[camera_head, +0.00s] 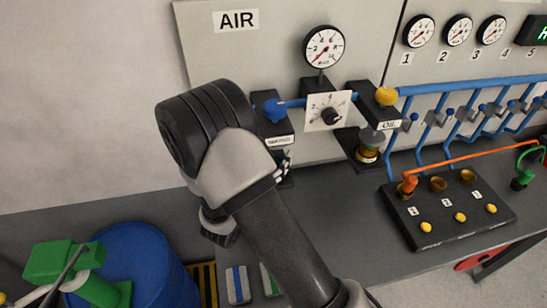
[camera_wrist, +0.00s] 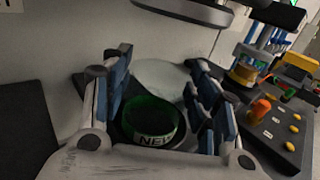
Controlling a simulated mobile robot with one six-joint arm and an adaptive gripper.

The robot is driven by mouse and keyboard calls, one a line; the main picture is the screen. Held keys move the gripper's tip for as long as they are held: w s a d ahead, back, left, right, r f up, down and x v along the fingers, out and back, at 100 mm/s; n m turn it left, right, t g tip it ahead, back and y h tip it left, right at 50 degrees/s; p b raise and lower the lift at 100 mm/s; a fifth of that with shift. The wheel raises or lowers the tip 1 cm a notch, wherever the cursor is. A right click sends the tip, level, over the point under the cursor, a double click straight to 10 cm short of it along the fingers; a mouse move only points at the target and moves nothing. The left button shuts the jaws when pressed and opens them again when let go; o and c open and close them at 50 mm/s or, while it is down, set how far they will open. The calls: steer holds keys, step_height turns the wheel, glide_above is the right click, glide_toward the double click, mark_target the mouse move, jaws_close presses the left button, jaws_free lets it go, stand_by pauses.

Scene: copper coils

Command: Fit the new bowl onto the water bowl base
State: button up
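The new bowl (camera_wrist: 158,122) is dark green and see-through, open at the top, with a white label reading "NEW". In the wrist view it sits upright between the fingers of my gripper (camera_wrist: 158,105), whose blue pads flank it and appear closed on its sides. A dark block with a pale lower edge (camera_wrist: 190,12) hangs above the bowl, apart from it; it may be the water bowl base. In the head view the water unit (camera_head: 270,108) has a blue knob and a label below. My arm hides most of my gripper and the bowl there.
The oil unit (camera_head: 368,150), with an amber bowl and yellow knob, hangs close to the right. A black box (camera_head: 440,235) with yellow buttons and an orange plug stands on the grey bench (camera_head: 345,215). A blue drum (camera_head: 135,262) is at lower left. A pale disc (camera_wrist: 160,76) shows behind the bowl.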

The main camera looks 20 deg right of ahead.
steer(key=shift+o, duration=1.2)
steer(key=shift+d, duration=0.15)
